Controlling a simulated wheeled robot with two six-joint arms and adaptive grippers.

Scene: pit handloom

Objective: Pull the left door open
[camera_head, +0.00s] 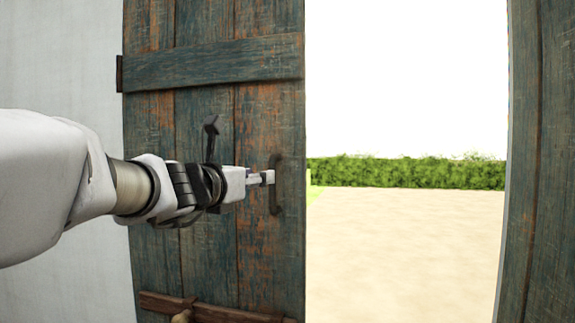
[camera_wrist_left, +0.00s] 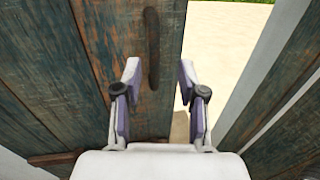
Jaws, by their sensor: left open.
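The left door (camera_head: 205,260) is of weathered blue-green and orange planks, with a crossbar near its top. It hangs at the left of a doorway, with a wide gap to its right. Its dark upright handle (camera_head: 275,190) is near its free edge. My left gripper (camera_head: 268,177) is at the handle in the head view and hides part of it. In the left wrist view the gripper (camera_wrist_left: 158,80) has its two fingers apart, and the handle (camera_wrist_left: 152,45) shows between and beyond them. I cannot tell whether they touch it. My right gripper is not in view.
Another plank door (camera_head: 545,150) stands at the right. Between the doors, sandy ground (camera_head: 400,240) lies open, with a green hedge (camera_head: 410,172) behind. A wooden bar (camera_head: 215,311) crosses the left door low down. A pale wall (camera_head: 60,60) is at the left.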

